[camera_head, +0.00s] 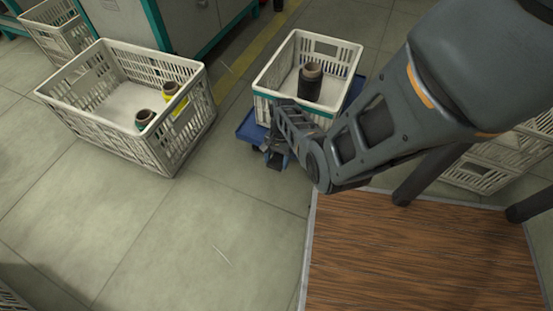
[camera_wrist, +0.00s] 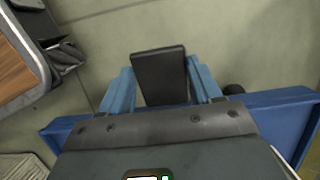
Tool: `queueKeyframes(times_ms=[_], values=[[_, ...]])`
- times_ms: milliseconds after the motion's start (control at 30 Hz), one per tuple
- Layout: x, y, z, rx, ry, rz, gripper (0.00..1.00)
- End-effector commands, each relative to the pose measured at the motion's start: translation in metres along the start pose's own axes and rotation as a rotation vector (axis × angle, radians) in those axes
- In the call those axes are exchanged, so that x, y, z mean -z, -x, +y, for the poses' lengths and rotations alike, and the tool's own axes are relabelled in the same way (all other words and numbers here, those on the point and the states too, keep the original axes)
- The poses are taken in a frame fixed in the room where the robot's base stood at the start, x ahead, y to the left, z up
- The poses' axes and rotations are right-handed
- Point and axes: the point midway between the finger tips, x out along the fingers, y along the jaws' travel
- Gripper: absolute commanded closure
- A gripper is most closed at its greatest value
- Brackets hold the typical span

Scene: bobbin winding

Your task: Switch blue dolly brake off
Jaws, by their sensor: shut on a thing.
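The blue dolly (camera_head: 247,130) stands on the floor under a white crate (camera_head: 318,46). Its blue deck (camera_wrist: 290,110) also crosses the wrist view. A dark flat pedal (camera_wrist: 160,72), which looks like the dolly's brake, stands out from the dolly's near edge. My gripper (camera_head: 275,158) is low at this edge, in front of the crate. In the wrist view, its light blue fingers (camera_wrist: 160,80) lie on either side of the pedal and are shut on it. My gripper's body hides the pedal's base, and I cannot tell the brake's setting.
The crate on the dolly holds a dark bobbin (camera_head: 311,82). A larger white crate (camera_head: 92,118) with two bobbins stands on the floor to the left. A wood-topped table (camera_head: 420,255) is at lower right.

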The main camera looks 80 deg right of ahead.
Motion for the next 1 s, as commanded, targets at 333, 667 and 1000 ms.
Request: queueKeyframes(times_ms=[333,667,1000], values=[[0.000,0.000,0.000,0.001,0.000,0.000,0.11],[-0.001,0.014,-0.001,0.002,0.000,0.001,0.11],[-0.001,0.067,-0.001,0.002,0.000,0.001,0.11]])
